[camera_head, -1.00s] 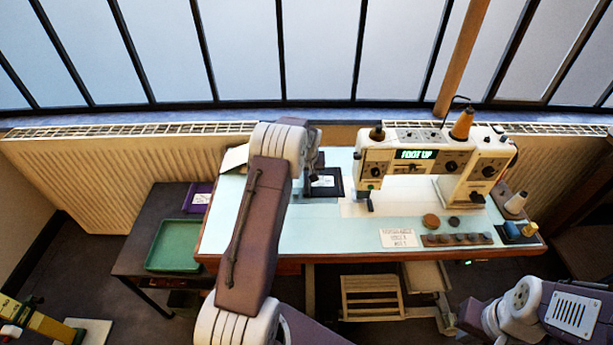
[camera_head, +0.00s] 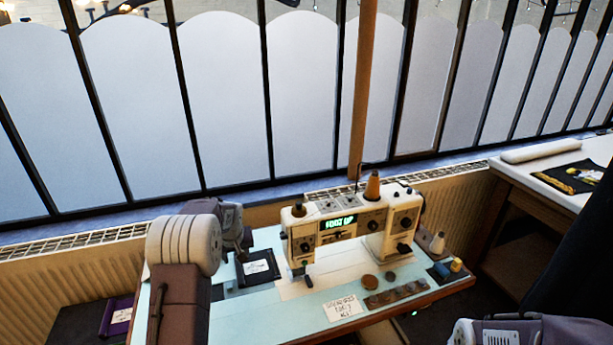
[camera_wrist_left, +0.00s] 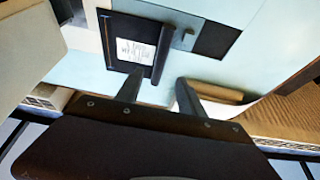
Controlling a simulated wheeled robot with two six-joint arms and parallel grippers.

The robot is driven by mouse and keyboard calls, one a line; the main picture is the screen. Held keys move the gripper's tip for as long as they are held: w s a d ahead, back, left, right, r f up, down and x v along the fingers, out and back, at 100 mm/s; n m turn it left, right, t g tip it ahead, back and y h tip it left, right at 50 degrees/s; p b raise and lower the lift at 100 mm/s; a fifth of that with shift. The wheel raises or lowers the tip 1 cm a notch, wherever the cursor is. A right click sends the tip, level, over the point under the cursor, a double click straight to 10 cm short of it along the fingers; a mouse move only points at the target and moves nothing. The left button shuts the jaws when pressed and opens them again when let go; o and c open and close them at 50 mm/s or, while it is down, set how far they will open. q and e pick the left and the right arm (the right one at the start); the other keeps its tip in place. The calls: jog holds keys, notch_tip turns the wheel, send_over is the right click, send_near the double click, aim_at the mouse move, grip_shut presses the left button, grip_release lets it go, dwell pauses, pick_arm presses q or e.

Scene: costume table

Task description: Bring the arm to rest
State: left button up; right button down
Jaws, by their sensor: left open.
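My left arm comes in from the lower left in the head view and reaches over the left part of the pale blue sewing table (camera_head: 240,311). Its gripper (camera_head: 245,250) is small and partly hidden there, near a black-framed card (camera_head: 258,268). In the left wrist view the two fingers of my left gripper (camera_wrist_left: 157,92) stand apart with nothing between them. The black-framed card (camera_wrist_left: 134,50) lies on the table beyond the fingertips. My right arm shows only at the bottom right of the head view, and its gripper is out of the picture.
A white sewing machine (camera_head: 350,230) reading "FOOT UP" stands right of my left gripper. A lettered card (camera_head: 342,307) and a dark strip (camera_head: 397,294) lie in front. A radiator (camera_head: 60,270) and window run behind. Another table (camera_head: 540,178) stands at right.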

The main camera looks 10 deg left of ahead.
pick_arm(q)
jog(key=s+d+r+m+t+p, duration=0.1)
jog(key=s+d+r+m+p, duration=0.2)
jog(key=d+r, duration=0.75)
jog(key=s+d+f+m+g+h, duration=0.1)
jog(key=s+d+f, duration=0.2)
jog(key=s, duration=0.9)
jog(key=s+d+f+m+g+h+p, duration=0.1)
jog(key=s+d, duration=0.3)
jog(key=s, duration=0.8)
jog(key=shift+s+d+f+m+g, duration=0.25)
jog(key=shift+f+m+g, duration=0.25)
jog(key=shift+f+g, duration=0.35)
